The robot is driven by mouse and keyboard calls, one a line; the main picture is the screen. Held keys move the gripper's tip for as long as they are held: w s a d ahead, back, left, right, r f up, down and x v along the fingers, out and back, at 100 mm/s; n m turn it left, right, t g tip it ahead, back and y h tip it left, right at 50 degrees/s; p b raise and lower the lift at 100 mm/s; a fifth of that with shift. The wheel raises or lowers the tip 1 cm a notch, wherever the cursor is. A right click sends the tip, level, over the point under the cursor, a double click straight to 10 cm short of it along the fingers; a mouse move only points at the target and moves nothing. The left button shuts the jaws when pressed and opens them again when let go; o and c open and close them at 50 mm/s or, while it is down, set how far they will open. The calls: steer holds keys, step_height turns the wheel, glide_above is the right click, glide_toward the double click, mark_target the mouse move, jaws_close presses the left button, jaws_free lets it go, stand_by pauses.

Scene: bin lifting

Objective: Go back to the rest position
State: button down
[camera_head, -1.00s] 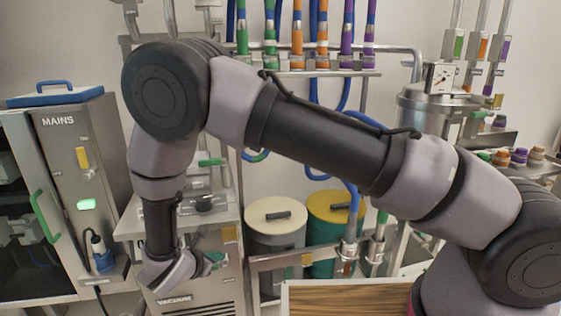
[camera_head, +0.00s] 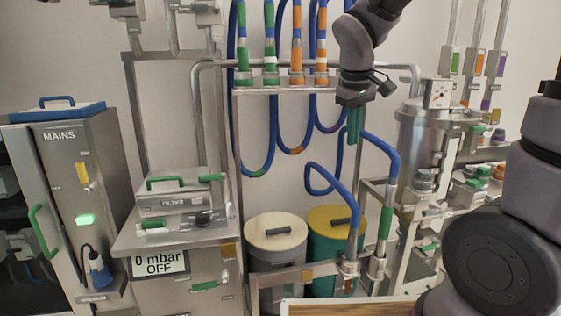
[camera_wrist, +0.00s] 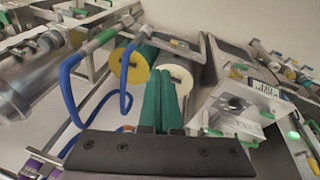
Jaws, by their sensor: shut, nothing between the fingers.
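My gripper (camera_head: 354,124) hangs from my raised arm in the upper middle of the head view, its green fingers pointing down. It is in front of the hose rack and apart from the bins. In the wrist view its two green fingers (camera_wrist: 162,100) lie together with nothing between them. A bin with a cream lid (camera_head: 276,232) stands on the floor below, its lid on. Beside it on the right stands a green bin with a yellow lid (camera_head: 335,221). The wrist view shows the yellow-lidded bin (camera_wrist: 130,65) and the cream-lidded bin (camera_wrist: 180,74) beyond the fingers.
The vacuum unit (camera_head: 185,262) reads "0 mbar OFF", left of the bins. The MAINS cabinet (camera_head: 72,160) is at far left. Blue hoses (camera_head: 276,130) hang from the rack. A steel tank (camera_head: 425,130) stands right. A wooden surface (camera_head: 350,307) lies at the bottom edge.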

steer(key=s+d+r+m+t+y, duration=0.3)
steer(key=s+d+r+m, duration=0.4)
steer(key=s, duration=0.4)
steer(key=shift+d+r+m+t, duration=0.3)
steer(key=shift+r+m+t, duration=0.3)
steer(key=shift+r+m, duration=0.4)
steer(key=shift+f, duration=0.15)
